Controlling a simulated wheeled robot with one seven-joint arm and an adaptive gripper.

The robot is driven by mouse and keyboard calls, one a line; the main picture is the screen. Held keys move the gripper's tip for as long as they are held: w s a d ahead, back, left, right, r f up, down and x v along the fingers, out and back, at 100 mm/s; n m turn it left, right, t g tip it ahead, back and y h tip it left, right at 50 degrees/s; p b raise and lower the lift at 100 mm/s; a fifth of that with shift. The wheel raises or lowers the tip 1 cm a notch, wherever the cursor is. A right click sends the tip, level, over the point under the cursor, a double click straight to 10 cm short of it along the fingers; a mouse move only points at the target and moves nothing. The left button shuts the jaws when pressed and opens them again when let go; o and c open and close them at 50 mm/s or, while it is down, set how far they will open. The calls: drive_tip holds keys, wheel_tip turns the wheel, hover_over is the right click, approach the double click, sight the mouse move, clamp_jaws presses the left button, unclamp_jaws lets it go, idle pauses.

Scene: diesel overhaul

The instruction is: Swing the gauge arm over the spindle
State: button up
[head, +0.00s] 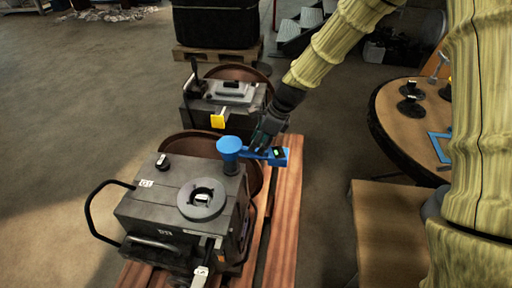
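The blue gauge arm (256,153) sits on a round blue post head (230,148) at the back right corner of the near dark machine box. It points right, away from the box, and its end carries a small dark display with a green light (278,152). The likely spindle (202,198) is inside the grey ring on the box's top, and the arm is not over it. My gripper (264,144) is at the back side of the gauge arm, close to or touching it. Its fingers are dark and partly overlapped, so their opening is unclear.
The near box (165,215) has a black side handle (92,205) and stands on wooden planks (285,205). A round wooden table (405,120) with dark parts is at right. Open floor lies left.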

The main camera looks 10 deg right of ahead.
drive_tip(key=shift+x, duration=1.45)
drive_tip(key=shift+c, duration=0.3)
clamp_jaws()
